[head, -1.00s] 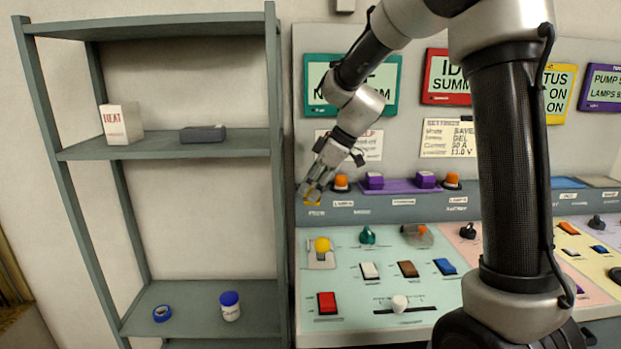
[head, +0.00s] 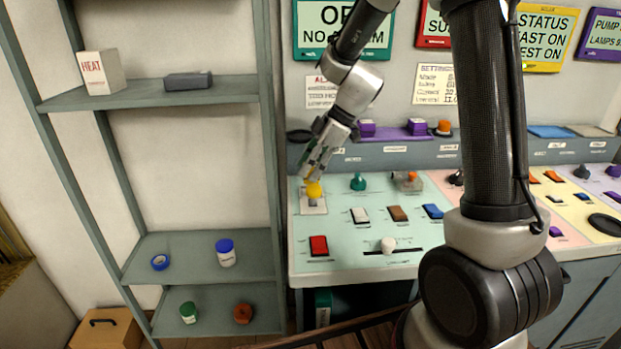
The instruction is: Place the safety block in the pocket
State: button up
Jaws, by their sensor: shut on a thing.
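My gripper (head: 312,177) is at the left end of the control panel, pointing down, just above or against the yellow ball knob (head: 314,189). Its jaws are shut on a small orange-yellow thing, probably the safety block, which overlaps the knob here and cannot be told apart from it. I cannot make out the pocket with certainty. A dark round disc (head: 299,135) lies on the ledge behind the gripper.
A green knob (head: 358,182), a red switch (head: 318,245) and a white slider knob (head: 388,245) are near the gripper. Purple buttons and an orange lamp (head: 444,127) line the ledge. A grey shelf unit (head: 200,245) stands at left.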

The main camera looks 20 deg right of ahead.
jog(key=shift+f, duration=1.8)
jog(key=shift+f, duration=0.1)
jog(key=o, duration=1)
jog(key=shift+o, duration=0.2)
jog(key=v, duration=1.2)
jog(key=s+d+r+m+t+h, duration=0.1)
jog(key=s+d+r+m+h, duration=0.1)
jog(key=s+m, duration=0.3)
jog(key=s+d+r+m+t+h, duration=0.1)
jog(key=s+d+m, duration=0.4)
jog(key=s, duration=0.7)
jog(key=s+d+r+m+t+h, duration=0.1)
jog(key=s+d+r+m+h, duration=0.1)
jog(key=s+m, duration=0.3)
jog(key=shift+s+d+r+m+h, duration=0.4)
jog(key=shift+s+d+r, duration=0.4)
jog(key=shift+s, duration=0.9)
